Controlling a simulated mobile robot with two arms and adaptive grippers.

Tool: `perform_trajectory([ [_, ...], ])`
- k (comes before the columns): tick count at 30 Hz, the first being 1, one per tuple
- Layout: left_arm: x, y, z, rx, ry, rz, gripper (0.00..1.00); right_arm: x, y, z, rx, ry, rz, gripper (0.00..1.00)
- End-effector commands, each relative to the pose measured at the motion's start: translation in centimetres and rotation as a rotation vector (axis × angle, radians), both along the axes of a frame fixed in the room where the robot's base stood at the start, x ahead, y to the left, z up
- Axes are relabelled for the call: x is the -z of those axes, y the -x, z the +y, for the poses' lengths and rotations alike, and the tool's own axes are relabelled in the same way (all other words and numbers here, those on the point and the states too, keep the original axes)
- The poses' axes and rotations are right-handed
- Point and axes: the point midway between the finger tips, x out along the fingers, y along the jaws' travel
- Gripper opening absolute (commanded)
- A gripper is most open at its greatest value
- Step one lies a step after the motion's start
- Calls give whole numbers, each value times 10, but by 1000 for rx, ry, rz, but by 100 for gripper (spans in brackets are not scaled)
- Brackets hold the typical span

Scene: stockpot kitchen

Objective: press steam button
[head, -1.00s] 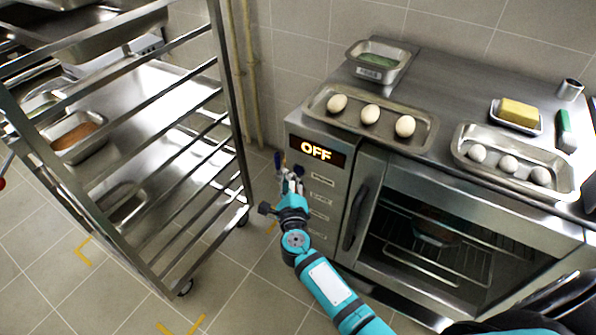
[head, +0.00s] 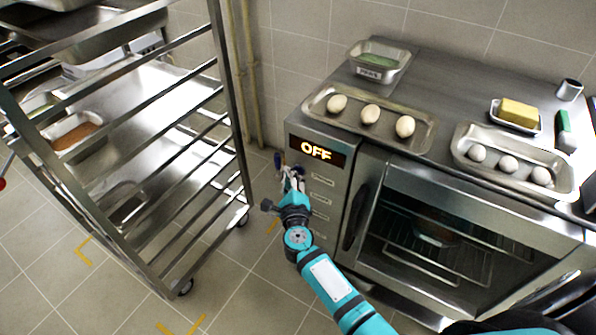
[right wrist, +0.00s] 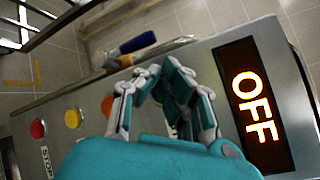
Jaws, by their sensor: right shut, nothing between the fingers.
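The oven's control panel (head: 316,190) is on the left part of its front, with a lit display (head: 317,151) reading OFF at the top. The right wrist view shows the display (right wrist: 256,103) close by, and a row of buttons: a red button (right wrist: 38,129) beside the STOP label, a yellow button (right wrist: 73,118) and a reddish button (right wrist: 108,106) partly behind a finger. I cannot read a steam label; my fingers hide part of the panel. My right gripper (head: 291,172) is shut and empty, in front of the panel just below the display; contact cannot be told. My left gripper is out of view.
A metal rack (head: 222,90) stands left of the oven. Trays with eggs (head: 425,130), round white items (head: 567,188) and butter (head: 519,112) sit on the oven top. The oven door handle (head: 357,215) is right of the panel.

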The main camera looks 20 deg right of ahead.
Motion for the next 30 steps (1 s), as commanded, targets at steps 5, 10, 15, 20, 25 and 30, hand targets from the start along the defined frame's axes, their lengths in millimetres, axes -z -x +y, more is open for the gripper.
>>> perform_trajectory([
  [5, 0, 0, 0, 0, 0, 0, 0, 0, -2, -2, 1, 0, -1, 0],
  [10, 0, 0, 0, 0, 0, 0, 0, 0, -3, -4, 1, 1, 0, 0],
  [15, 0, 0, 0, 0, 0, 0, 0, 0, -4, -6, 1, 1, 0, 0],
  [20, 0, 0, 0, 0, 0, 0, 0, 0, -5, -7, 1, 1, 0, 0],
  [25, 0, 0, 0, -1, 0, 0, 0, 0, -5, -7, 1, 1, 0, 0],
  [30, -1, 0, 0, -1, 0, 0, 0, 0, -2, -4, 1, 1, 0, 0],
])
